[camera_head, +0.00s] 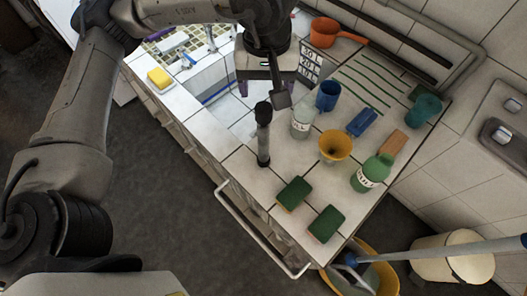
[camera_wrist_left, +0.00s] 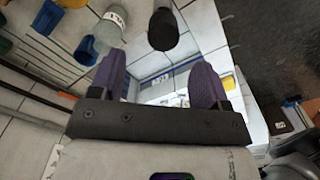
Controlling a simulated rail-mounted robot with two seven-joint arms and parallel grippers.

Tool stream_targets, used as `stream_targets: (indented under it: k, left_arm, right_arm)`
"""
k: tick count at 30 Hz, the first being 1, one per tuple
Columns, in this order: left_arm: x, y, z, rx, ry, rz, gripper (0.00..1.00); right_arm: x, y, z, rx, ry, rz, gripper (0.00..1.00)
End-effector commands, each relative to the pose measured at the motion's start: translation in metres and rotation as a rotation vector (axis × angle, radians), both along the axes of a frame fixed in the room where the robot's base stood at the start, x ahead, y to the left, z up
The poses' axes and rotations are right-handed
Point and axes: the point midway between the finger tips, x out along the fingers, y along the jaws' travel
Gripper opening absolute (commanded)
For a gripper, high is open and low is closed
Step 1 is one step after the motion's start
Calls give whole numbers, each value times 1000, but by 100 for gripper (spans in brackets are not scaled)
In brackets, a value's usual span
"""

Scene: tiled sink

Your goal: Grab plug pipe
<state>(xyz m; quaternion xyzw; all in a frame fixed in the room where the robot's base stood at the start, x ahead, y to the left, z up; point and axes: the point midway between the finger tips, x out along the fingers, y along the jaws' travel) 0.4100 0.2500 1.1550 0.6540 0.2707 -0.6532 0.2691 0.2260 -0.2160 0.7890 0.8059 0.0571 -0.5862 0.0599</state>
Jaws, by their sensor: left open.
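The plug pipe (camera_head: 264,133), a dark grey upright tube with a black top, stands on the white tiled counter near its front edge, beside the sink basin. In the left wrist view its black end (camera_wrist_left: 163,30) shows beyond the fingertips, roughly between them. My left gripper (camera_head: 272,86) is above the basin, on the far side of the pipe in the head view. Its purple fingers (camera_wrist_left: 157,78) are spread apart with nothing between them. The gripper body partly hides the fingers in the head view. My right gripper is not in view.
A clear bottle (camera_head: 302,123) and a blue cup (camera_head: 327,96) stand right of the pipe. A yellow funnel (camera_head: 335,145), a green bottle (camera_head: 372,174) and green sponges (camera_head: 294,193) are farther right and nearer. A metal rail (camera_head: 250,225) runs along the counter front.

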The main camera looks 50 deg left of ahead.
Motion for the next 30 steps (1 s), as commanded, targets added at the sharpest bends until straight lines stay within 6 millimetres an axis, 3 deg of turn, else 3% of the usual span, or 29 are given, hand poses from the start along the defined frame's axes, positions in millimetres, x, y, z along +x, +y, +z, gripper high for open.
stream_targets:
  k: [6,14,24,30]
  left_arm:
    - [0,0,-26,-1,2,0,70]
    - [-2,0,-38,-1,2,0,70]
    - [-5,1,-79,-2,2,0,70]
    - [-5,1,-85,-3,0,-1,70]
  right_arm:
    - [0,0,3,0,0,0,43]
    - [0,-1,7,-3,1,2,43]
    - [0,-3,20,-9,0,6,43]
    - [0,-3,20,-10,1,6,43]
